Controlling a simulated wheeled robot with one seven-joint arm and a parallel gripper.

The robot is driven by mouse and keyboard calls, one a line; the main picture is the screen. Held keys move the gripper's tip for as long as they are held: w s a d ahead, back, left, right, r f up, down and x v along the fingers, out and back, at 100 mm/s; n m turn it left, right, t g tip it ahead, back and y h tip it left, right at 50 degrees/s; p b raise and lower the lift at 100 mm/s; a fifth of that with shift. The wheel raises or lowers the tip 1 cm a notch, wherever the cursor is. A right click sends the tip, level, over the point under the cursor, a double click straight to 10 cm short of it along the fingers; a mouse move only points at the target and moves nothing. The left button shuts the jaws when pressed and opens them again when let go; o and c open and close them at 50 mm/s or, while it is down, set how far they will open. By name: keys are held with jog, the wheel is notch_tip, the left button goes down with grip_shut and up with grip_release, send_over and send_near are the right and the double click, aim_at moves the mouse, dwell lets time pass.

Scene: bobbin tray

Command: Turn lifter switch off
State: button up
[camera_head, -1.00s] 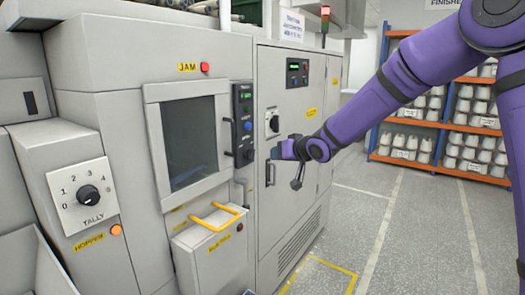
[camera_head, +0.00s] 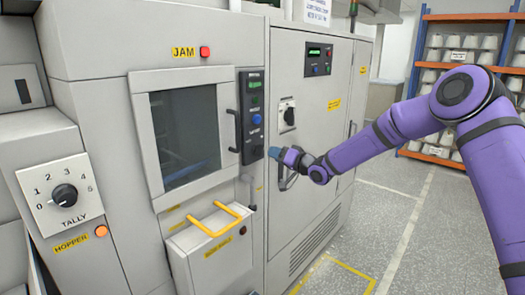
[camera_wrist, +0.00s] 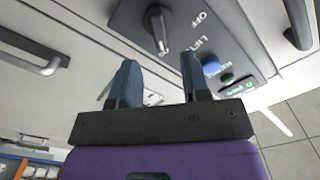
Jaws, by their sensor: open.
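In the head view the dark control panel (camera_head: 252,108) is on the machine, right of the window. My gripper (camera_wrist: 160,84) is open, its two blue fingers apart and empty, pointing toward the panel just short of the knob. In the head view my gripper (camera_head: 276,153) is at the panel's lower right.
A blue button (camera_wrist: 211,66) and a green display (camera_wrist: 235,85) are on the same panel. A black door handle (camera_head: 233,131) stands just left of it. A cabinet switch (camera_head: 287,114) is to the right. A yellow-handled bin (camera_head: 215,255) juts out below.

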aim_at(263, 151)
jog(key=x, duration=0.7)
jog(key=shift+w+a, duration=0.15)
jog(key=shift+a, duration=0.05)
grip_shut()
